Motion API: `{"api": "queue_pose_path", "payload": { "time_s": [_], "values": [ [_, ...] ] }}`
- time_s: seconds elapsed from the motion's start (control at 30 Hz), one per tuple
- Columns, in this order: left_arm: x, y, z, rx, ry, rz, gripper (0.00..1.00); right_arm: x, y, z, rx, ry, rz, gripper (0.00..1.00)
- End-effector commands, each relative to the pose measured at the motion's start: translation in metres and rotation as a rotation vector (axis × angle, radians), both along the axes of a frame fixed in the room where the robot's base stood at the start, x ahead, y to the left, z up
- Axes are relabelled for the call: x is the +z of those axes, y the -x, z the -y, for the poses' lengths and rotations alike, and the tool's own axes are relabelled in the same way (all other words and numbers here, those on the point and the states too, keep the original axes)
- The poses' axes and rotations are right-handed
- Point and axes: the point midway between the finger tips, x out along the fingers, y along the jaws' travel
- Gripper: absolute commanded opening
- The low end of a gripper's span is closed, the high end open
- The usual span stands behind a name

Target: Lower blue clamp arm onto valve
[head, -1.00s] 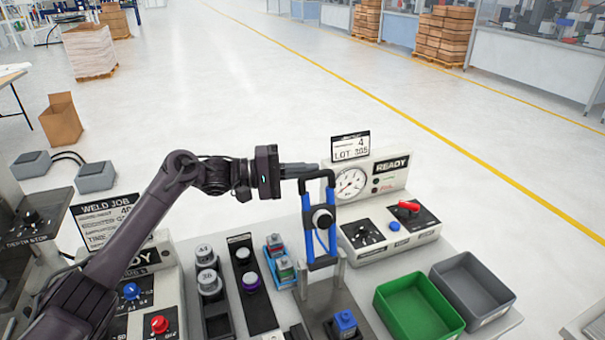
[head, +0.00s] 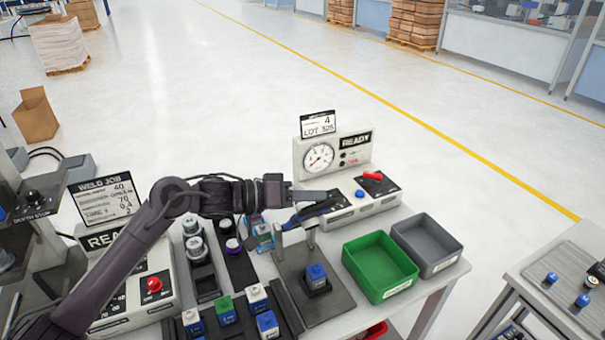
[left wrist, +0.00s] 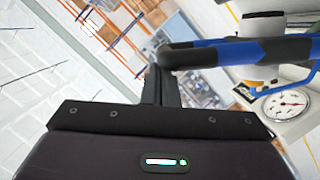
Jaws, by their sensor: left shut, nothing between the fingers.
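The blue clamp arm (head: 313,211) is tilted well over from upright on its grey metal stand. In the head view it is foreshortened and partly hidden by my gripper. The valve (head: 317,275), a small block with a blue top, sits in a dark holder on the grey fixture plate (head: 335,300), in front of and below the arm. My left gripper (head: 333,196) is shut and empty, its fingers at the clamp arm's black crossbar. In the left wrist view the shut fingers (left wrist: 160,85) lie against or very near the black crossbar (left wrist: 215,52); contact is unclear. My right gripper is out of view.
A green bin (head: 380,266) and a grey bin (head: 427,244) stand right of the fixture plate. A gauge panel (head: 333,160) with a red-handled control box (head: 368,192) stands behind. Several small blocks (head: 240,312) and knobs (head: 195,247) stand to the left.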

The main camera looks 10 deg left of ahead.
Motion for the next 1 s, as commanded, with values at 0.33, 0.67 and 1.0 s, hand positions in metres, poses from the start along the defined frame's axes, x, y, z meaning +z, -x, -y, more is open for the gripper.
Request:
{"api": "queue_pose_path", "payload": {
  "time_s": [0.33,0.67,1.0],
  "values": [
    [-0.056,0.048,0.032,-0.002,-0.183,0.271,0.00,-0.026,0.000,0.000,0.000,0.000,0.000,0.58],
    [-0.116,0.077,0.052,-0.001,-0.351,0.520,0.00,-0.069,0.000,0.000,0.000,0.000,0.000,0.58],
    [-0.160,0.088,0.059,0.000,-0.451,0.670,0.00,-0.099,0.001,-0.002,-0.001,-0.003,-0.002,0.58]
  ]
}}
